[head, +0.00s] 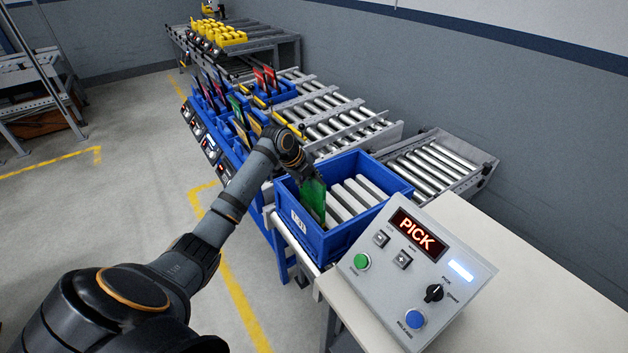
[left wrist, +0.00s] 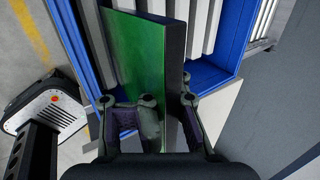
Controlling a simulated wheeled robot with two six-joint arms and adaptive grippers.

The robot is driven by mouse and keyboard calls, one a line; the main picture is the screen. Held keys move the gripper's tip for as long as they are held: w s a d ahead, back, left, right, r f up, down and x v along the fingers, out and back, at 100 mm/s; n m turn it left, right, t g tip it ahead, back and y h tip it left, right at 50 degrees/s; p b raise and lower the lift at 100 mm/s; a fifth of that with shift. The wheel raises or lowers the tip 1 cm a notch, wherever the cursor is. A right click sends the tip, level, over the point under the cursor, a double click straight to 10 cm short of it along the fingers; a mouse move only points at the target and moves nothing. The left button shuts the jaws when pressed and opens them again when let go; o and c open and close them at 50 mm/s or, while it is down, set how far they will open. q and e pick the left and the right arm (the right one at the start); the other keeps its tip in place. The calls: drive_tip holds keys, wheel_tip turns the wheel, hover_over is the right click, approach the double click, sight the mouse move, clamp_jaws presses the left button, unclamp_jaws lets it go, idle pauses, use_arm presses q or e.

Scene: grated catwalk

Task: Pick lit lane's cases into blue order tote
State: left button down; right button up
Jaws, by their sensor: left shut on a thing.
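My left gripper (head: 310,178) is shut on a green case (head: 315,200) and holds it upright at the left side of the blue order tote (head: 335,245). In the left wrist view the case (left wrist: 140,55) stands between the fingers (left wrist: 168,102), with its lower part over or inside the tote (left wrist: 228,62). I cannot tell whether it touches the tote floor. Pale bars with gaps line the tote's inside. Other cases, among them a green one (head: 236,103) and red ones (head: 265,78), stand in blue lane bins behind my arm. My right gripper is not in view.
A control panel (head: 418,262) reading PICK, with buttons and a knob, stands on a pale table just right of the tote. Roller conveyors (head: 335,112) run behind. Yellow items (head: 218,35) sit on a far rack. Open floor lies left.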

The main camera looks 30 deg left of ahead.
use_arm(q)
drive_tip(key=shift+f+b, duration=1.95)
drive_tip(key=shift+f, duration=1.7)
drive_tip(key=c, duration=0.8)
unclamp_jaws()
drive_tip(key=shift+c, duration=0.2)
drive_tip(key=o, duration=0.6)
drive_tip(key=shift+c, duration=0.2)
wheel_tip(320, 180, up, 8)
drive_tip(key=p, duration=0.7)
drive_tip(key=shift+r, duration=0.1)
